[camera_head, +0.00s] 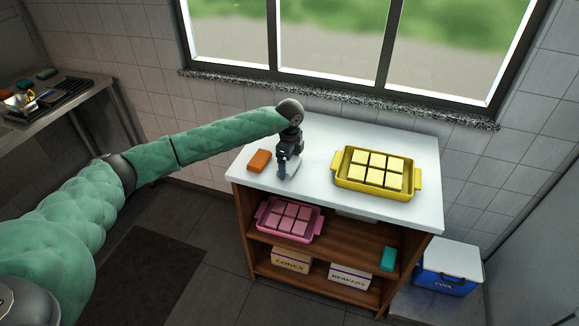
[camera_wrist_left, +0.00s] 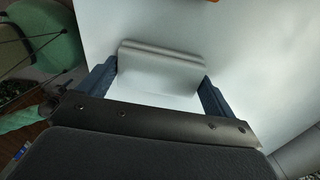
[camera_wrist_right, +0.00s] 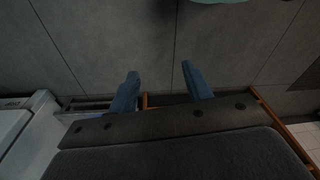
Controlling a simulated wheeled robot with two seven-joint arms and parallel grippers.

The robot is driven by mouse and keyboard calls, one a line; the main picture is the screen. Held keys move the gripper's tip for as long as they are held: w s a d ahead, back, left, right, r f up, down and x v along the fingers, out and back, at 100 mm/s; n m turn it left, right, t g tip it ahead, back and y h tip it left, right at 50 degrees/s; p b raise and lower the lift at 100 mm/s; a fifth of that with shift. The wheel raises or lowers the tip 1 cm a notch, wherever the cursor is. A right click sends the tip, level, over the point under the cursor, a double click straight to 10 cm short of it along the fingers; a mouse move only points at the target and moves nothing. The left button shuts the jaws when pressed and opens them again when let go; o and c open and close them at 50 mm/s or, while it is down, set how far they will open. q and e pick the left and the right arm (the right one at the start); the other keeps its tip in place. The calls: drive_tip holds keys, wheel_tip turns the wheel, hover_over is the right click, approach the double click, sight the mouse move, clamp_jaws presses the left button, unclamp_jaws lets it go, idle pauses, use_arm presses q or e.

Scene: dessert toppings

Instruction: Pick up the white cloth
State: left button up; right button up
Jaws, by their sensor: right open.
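The white cloth (camera_wrist_left: 161,67) lies on the white counter top (camera_head: 318,190) and shows as a pale folded block in the left wrist view. My left gripper (camera_head: 287,172) points down over the counter. In the left wrist view its open blue fingers (camera_wrist_left: 160,74) stand on either side of the cloth. I cannot tell whether they touch it. In the head view the gripper mostly hides the cloth. My right gripper (camera_wrist_right: 160,71) is open and empty, over a dark floor; it does not show in the head view.
An orange sponge (camera_head: 259,160) lies left of the left gripper. A yellow tray (camera_head: 411,193) with several pale blocks stands to the right. Below are a pink tray (camera_head: 262,225), labelled boxes (camera_head: 291,264) and a teal item (camera_head: 388,259). A blue cooler (camera_head: 447,280) stands at right.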

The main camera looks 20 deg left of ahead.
sight(290, 163)
use_arm(q)
drive_tip(key=c, duration=0.5)
drive_tip(key=shift+r, duration=0.2)
wheel_tip(290, 163, up, 3)
drive_tip(key=shift+r+b, duration=0.15)
drive_tip(key=shift+b, duration=0.95)
drive_tip(key=shift+s+d+r+b, duration=0.35)
drive_tip(key=shift+d+r+b, duration=0.3)
drive_tip(key=shift+d+r, duration=0.95)
drive_tip(key=shift+s+d+r+b, duration=0.35)
drive_tip(key=shift+d+r+b, duration=0.45)
drive_tip(key=shift+d, duration=1.45)
drive_tip(key=shift+s+d+r+b, duration=0.35)
drive_tip(key=shift+d+r+b, duration=0.2)
drive_tip(key=shift+d+r, duration=1.05)
use_arm(e)
wheel_tip(290, 163, up, 25)
drive_tip(key=w+a, duration=0.2)
drive_tip(key=shift+y, duration=0.3)
use_arm(q)
drive_tip(key=shift+d+f, duration=0.3)
use_arm(e)
drive_tip(key=shift+f, duration=0.15)
